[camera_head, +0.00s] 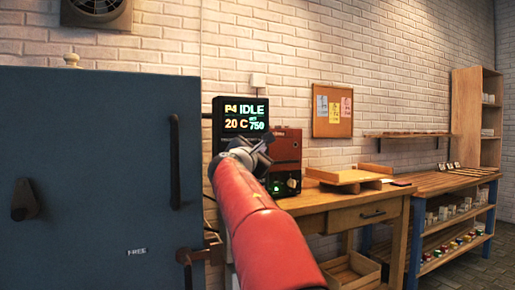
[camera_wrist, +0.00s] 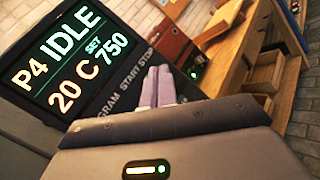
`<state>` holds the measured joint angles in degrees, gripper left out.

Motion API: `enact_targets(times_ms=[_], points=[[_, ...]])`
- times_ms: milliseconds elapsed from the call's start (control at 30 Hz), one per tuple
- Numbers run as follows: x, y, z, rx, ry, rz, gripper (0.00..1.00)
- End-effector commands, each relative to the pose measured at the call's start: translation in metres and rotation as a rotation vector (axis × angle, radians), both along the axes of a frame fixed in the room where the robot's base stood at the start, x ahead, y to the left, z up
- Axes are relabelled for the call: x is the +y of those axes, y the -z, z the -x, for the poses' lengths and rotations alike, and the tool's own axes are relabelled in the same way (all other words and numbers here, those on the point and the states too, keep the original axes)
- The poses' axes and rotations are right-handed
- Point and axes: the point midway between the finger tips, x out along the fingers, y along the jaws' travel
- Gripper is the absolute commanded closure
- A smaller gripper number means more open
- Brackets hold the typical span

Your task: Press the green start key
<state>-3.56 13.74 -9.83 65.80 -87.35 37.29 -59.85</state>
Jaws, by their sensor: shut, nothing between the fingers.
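The kiln controller (camera_head: 241,114) is a dark box on the wall side with a lit screen reading P4, IDLE, 20 C and SET 750. It fills the upper left of the wrist view (camera_wrist: 70,55), tilted. Labels PROGRAM, START and STOP (camera_wrist: 137,65) run along its panel below the screen. My gripper (camera_wrist: 158,86) is shut and empty, its pale fingertips together in front of the panel by these labels. No green key shows; the fingers and gripper body cover that part. In the head view my gripper (camera_head: 264,158) is just below the screen. Contact cannot be told.
A blue kiln door (camera_head: 90,150) with a dark handle stands at left. A red box (camera_head: 286,148) with a green light sits right behind my gripper on a wooden table (camera_head: 340,200). A shelf bench (camera_head: 450,185) stands at right.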

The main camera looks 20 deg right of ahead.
Motion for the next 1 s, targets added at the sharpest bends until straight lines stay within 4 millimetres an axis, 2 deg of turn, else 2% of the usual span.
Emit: enact_targets(times_ms=[1000], points=[[0.0002,-0.0002,-0.0088,0.0,0.0,0.0,1.0]])
